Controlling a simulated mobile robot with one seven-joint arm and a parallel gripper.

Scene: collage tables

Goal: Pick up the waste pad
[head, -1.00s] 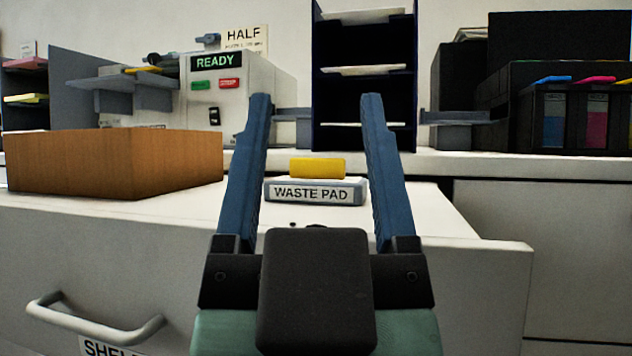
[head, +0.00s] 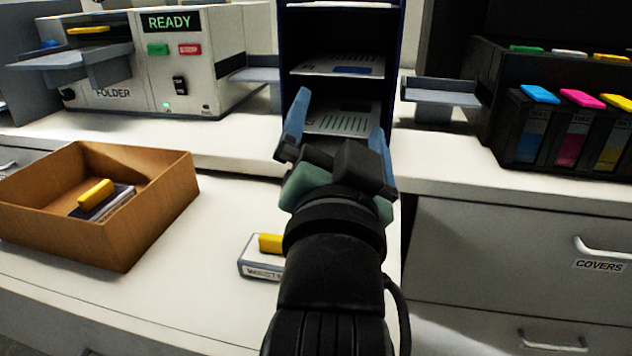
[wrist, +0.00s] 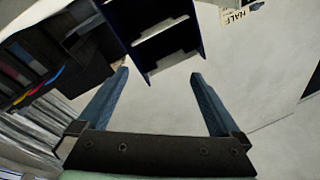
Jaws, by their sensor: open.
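The waste pad (head: 258,268) is a low grey-white block with a yellow top piece (head: 270,243) and a partly readable label. It lies on the white surface in the head view, and my arm hides its right part. My gripper (head: 338,125) is open and empty, with two blue fingers. It is raised above and beyond the pad, in front of the dark blue shelf rack. The wrist view also shows the open fingers (wrist: 160,95) with nothing between them; the pad is not in that view.
A wooden box (head: 70,245) holding a yellow-topped item stands left of the pad. Behind are a folder machine (head: 200,75) reading READY, the shelf rack (head: 283,60) and ink cartridges (head: 530,135) at right. A COVERS drawer (head: 480,250) is at lower right. White surface between box and pad is clear.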

